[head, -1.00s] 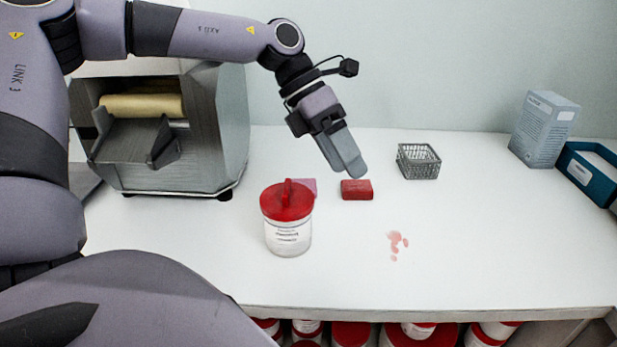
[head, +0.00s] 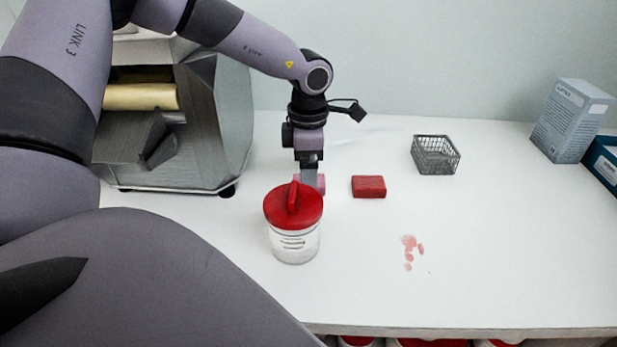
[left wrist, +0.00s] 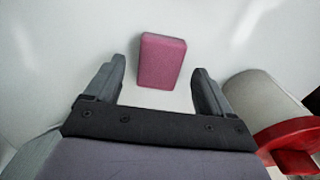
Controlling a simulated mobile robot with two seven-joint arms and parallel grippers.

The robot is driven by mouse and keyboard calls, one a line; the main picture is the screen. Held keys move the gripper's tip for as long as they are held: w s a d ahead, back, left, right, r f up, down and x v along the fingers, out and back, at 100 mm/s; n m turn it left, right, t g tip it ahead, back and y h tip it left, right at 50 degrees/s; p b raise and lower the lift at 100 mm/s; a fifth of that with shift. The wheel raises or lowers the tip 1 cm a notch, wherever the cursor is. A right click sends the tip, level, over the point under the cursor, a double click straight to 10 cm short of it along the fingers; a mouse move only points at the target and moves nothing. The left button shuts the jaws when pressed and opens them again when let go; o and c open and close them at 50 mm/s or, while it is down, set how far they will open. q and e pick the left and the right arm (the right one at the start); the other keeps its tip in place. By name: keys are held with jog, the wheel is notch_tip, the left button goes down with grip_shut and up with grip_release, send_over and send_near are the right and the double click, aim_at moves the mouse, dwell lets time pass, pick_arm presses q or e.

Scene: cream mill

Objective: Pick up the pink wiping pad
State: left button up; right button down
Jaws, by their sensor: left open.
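The pink wiping pad (head: 320,182) lies on the white counter, partly hidden in the head view by the red-lidded jar and my left gripper. In the left wrist view the whole pad (left wrist: 161,61) shows, lying flat just beyond the fingertips and roughly centred between them. My left gripper (head: 309,180) points down over the pad; in the left wrist view its jaws (left wrist: 160,75) are open with nothing between them. My right gripper is in neither view.
The red-lidded jar (head: 293,240) stands close in front of the pad. A red block (head: 368,187) lies to the right, with a wire basket (head: 435,155) behind it. A metal machine (head: 215,130) stands left. A pink stain (head: 410,250) marks the otherwise clear counter at front right.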

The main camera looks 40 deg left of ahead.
pick_arm(q)
jog(key=shift+f, duration=0.8)
jog(key=c, duration=1.1)
jog(key=shift+r, duration=0.1)
notch_tip(320, 180, up, 20)
jog(key=shift+o, duration=0.7)
jog(key=shift+c, duration=0.5)
